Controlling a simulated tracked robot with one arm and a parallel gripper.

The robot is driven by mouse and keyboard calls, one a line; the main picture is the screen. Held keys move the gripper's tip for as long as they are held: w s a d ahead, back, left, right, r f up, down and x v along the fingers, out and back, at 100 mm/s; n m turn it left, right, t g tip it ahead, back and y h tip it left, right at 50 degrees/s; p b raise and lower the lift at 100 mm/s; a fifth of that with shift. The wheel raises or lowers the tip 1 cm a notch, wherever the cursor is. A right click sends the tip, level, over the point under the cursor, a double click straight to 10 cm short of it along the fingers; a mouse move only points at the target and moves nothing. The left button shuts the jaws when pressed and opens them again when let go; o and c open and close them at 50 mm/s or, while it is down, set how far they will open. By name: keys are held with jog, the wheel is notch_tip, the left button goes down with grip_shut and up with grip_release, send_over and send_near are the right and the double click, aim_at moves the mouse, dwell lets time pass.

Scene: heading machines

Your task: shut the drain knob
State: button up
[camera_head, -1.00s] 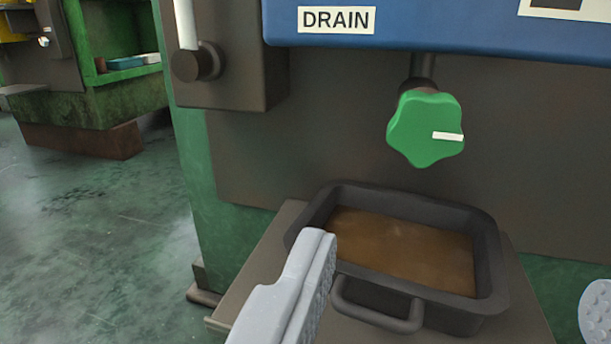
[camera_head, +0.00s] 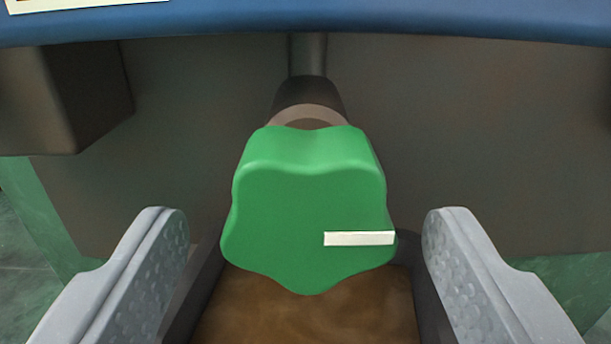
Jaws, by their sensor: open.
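The green drain knob (camera_head: 295,205) has a lobed rim and fills the middle of the view. Its white mark (camera_head: 359,239) lies level and points to the right. The knob sits on a dark valve body with a lighter ring (camera_head: 308,115) behind it, under a vertical pipe (camera_head: 307,55). My gripper (camera_head: 305,230) is open, with one grey finger on each side of the knob. Gaps show between the knob and both fingers, and nothing is held. I cannot tell how far the fingertips are from the knob in depth.
A dark tray (camera_head: 428,290) with brown liquid (camera_head: 305,312) lies below the knob, largely hidden. A blue panel edge (camera_head: 400,22) runs across the top. A dark box (camera_head: 70,95) juts out at the upper left. The brown machine face is behind.

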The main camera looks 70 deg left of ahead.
jog(key=shift+w+a, duration=0.2)
jog(key=shift+a, duration=0.25)
